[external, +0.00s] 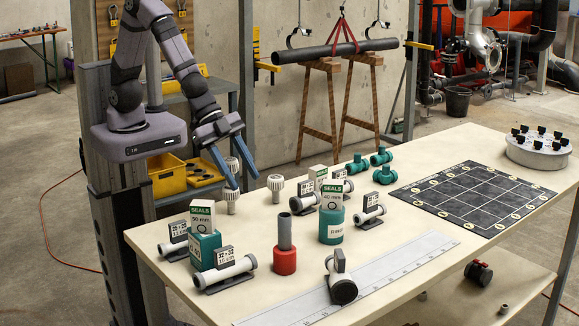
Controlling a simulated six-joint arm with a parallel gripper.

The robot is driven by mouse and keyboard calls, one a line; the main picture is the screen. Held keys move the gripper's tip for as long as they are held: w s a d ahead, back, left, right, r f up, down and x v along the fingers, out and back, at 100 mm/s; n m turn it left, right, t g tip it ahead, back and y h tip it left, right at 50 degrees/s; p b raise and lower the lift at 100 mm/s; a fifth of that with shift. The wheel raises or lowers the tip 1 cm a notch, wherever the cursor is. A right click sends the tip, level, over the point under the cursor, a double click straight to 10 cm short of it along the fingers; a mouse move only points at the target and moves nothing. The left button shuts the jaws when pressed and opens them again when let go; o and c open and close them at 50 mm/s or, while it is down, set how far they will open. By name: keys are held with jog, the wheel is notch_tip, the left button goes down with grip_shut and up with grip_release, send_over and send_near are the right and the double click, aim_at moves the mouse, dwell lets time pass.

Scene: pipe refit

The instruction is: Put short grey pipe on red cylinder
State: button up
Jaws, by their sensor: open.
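The short grey pipe (284,232) stands upright on the red cylinder (285,262), near the front middle of the table. Its lower end meets the top of the red cylinder; I cannot tell whether it sits on it or in it. My gripper (246,182) is open, with its two blue fingers pointing down. It is above the back left of the table, behind and to the left of the pipe and apart from it. I see nothing between the fingers.
Teal canisters (206,250) with SEALS boxes flank the pipe. White pipes with labels (224,273), white fittings (275,187) and teal valves (357,165) stand around. A long ruler (395,265) lies in front. A black grid mat (470,195) and a round knobbed block (538,150) are at right.

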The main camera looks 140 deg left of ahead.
jog(key=s+d+f+g+h, duration=0.1)
jog(key=s+d+g, duration=0.2)
jog(key=s, duration=0.8)
jog(key=s+d+f+g, duration=0.1)
jog(key=s+d+g, duration=0.3)
jog(key=s+d, duration=0.4)
jog(key=s, duration=0.4)
jog(key=shift+d+n+h, duration=0.25)
jog(key=shift+n+h, duration=0.05)
jog(key=shift+h, duration=0.1)
jog(key=shift+f, duration=0.1)
